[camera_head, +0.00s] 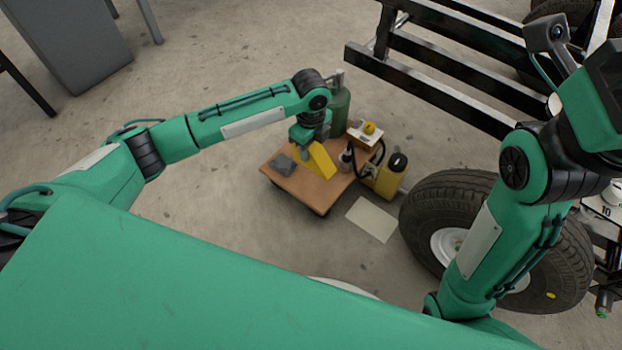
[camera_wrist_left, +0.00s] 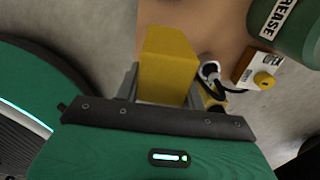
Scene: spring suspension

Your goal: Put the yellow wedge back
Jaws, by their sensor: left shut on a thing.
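The yellow wedge (camera_head: 319,162) is at the low wooden board (camera_head: 292,187) in the head view, under my left gripper (camera_head: 307,146). In the left wrist view the wedge (camera_wrist_left: 167,67) stands up between the two fingers of my left gripper (camera_wrist_left: 162,92), which is shut on it. I cannot tell whether its underside touches the board. My right arm rises at the right of the head view, its end at the top right edge; its fingers do not show.
A green grease cylinder (camera_head: 339,104), a small box with a yellow knob (camera_head: 369,128) and a yellow can (camera_head: 390,176) crowd the board's right side. A large tyre (camera_head: 440,205) and black frame (camera_head: 450,68) stand right.

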